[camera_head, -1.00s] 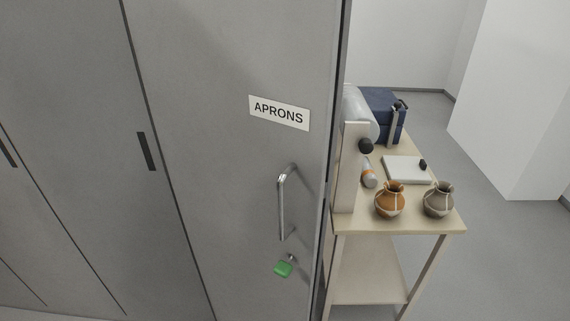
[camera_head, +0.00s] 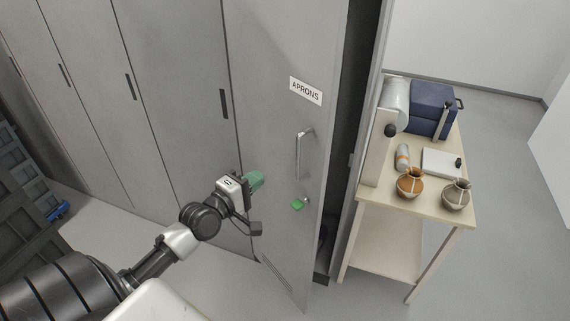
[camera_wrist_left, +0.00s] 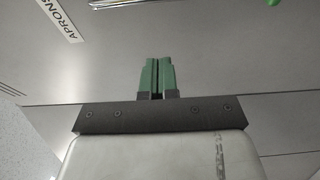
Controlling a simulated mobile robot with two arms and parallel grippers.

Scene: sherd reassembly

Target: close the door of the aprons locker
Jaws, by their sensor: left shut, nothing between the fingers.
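The aprons locker door (camera_head: 275,130) is grey and stands ajar, with a dark gap (camera_head: 345,160) along its right edge. It bears the APRONS label (camera_head: 306,91), a metal bar handle (camera_head: 299,155) and a green-tagged key (camera_head: 297,205) in the lock below. My left gripper (camera_head: 256,180) has green fingers, shut and empty, in front of the door's left part, left of the handle. Whether it touches the door I cannot tell. In the left wrist view, the shut fingers (camera_wrist_left: 157,76) point at the grey door, with part of the label (camera_wrist_left: 72,20) at upper left. My right gripper is not in view.
A wooden table (camera_head: 400,206) stands right of the locker, with an orange pot (camera_head: 411,184), a grey pot (camera_head: 456,195) and a blue case (camera_head: 431,108). Dark crates (camera_head: 30,190) stand at far left. Floor before the lockers is clear.

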